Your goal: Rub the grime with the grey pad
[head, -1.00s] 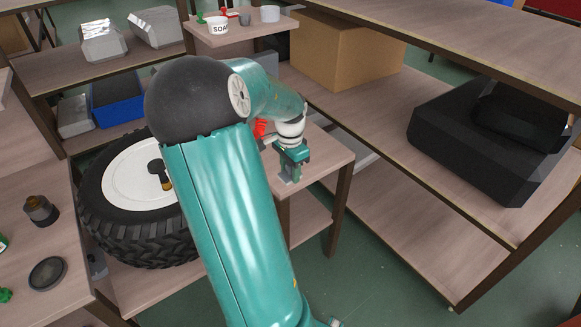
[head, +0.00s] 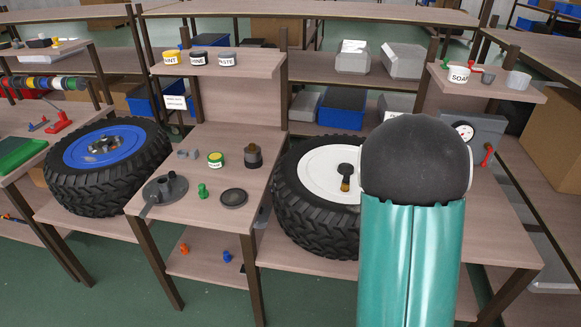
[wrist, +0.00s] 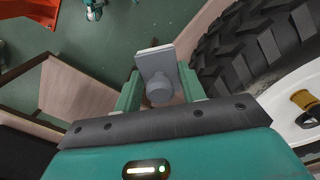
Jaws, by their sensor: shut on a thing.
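My gripper (wrist: 160,76) is shut on the grey pad (wrist: 157,62), a flat grey block with a round knob between the fingers. In the wrist view it is held clear over the floor, left of the white-hubbed wheel. In the head view my gripper and the pad are hidden behind my arm. That brown end also shows in the wrist view (wrist: 304,99). I cannot make out the grime clearly.
A bench (head: 222,140) left of the wheel holds a green figure, a dark jar and round dishes. A blue-hubbed wheel (head: 107,167) stands further left. A shelf with a soap tub (head: 458,75) and a gauge box (head: 486,133) are at right.

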